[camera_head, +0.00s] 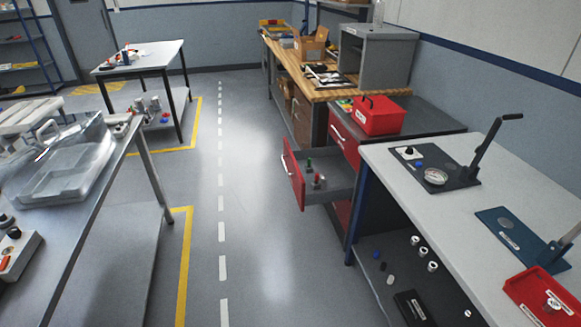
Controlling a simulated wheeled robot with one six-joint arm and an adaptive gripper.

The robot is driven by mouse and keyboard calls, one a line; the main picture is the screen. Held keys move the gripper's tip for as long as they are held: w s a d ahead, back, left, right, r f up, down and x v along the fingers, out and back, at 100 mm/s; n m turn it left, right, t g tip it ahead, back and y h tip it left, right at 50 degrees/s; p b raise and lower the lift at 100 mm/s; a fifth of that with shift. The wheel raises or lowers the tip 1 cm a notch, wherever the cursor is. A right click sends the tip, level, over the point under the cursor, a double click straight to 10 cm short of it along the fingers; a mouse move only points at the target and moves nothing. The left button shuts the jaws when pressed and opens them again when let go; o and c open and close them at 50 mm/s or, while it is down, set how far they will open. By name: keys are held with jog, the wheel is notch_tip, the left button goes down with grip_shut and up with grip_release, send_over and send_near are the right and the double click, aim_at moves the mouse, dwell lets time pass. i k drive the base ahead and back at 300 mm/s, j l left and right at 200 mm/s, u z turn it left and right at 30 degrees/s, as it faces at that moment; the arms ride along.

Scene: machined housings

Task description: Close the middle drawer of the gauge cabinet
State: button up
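The gauge cabinet (430,118) is dark grey with red drawer fronts and stands right of centre, between the wooden workbench and the near white-topped bench. Its middle drawer (332,184) is pulled out to the left into the aisle. The drawer has a grey tray, a red front with a pale bar handle (288,166), and small items with green and red tops inside. The upper red drawer (344,138) looks shut. Part of a lower red front (342,212) shows beneath the open drawer. The near bench hides part of the cabinet. My gripper is not in view.
A red box (378,115) sits on the cabinet top. The near right bench (400,200) carries a lever tool and gauge, with loose parts on its lower shelf. A left table (95,190) holds clear bins. The grey aisle floor (250,240) between them is clear.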

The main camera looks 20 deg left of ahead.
aim_at(330, 162)
jog(key=u, duration=0.25)
jog(key=i+j+u, duration=0.15)
jog(key=i+u, duration=0.2)
jog(key=i+j+u, duration=0.1)
jog(key=i+u, duration=0.3)
jog(key=i, duration=0.75)
jog(key=i+u, duration=0.1)
jog(key=i, duration=0.75)
jog(key=i+l+u, duration=0.1)
jog(key=i, duration=0.75)
